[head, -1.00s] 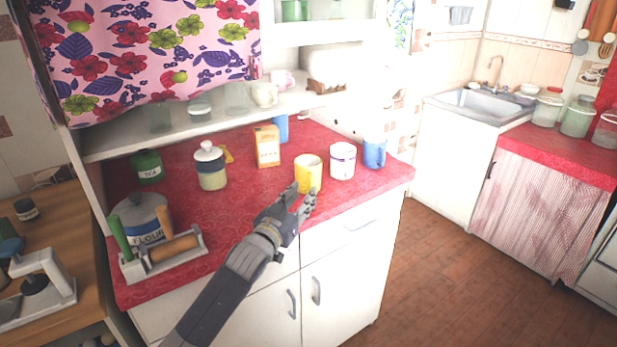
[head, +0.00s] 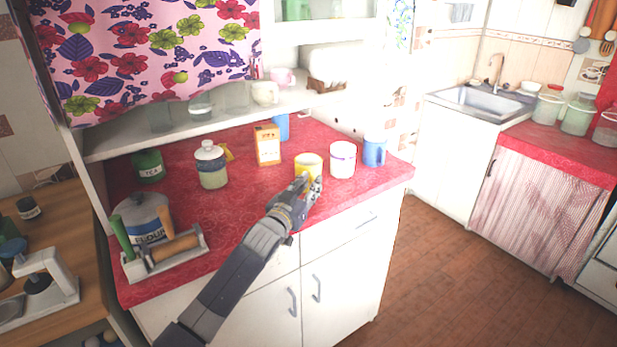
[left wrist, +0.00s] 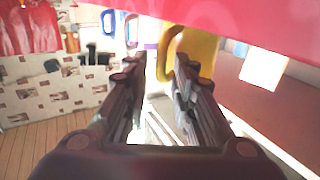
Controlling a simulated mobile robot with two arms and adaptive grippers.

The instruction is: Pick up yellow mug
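The yellow mug (head: 308,159) stands upright on the red countertop, near its front edge. My left gripper (head: 311,184) is in front of it in the head view and covers its lower part. In the left wrist view the two fingers of the left gripper (left wrist: 157,64) are apart. The yellow mug (left wrist: 202,48) shows beyond the right finger, with its handle in the gap between the fingertips. I cannot tell whether a finger touches it. My right gripper is not in view.
A white mug (head: 342,160) and a blue mug (head: 374,151) stand just right of the yellow mug. An orange carton (head: 267,145) and a lidded jar (head: 211,165) stand behind and left.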

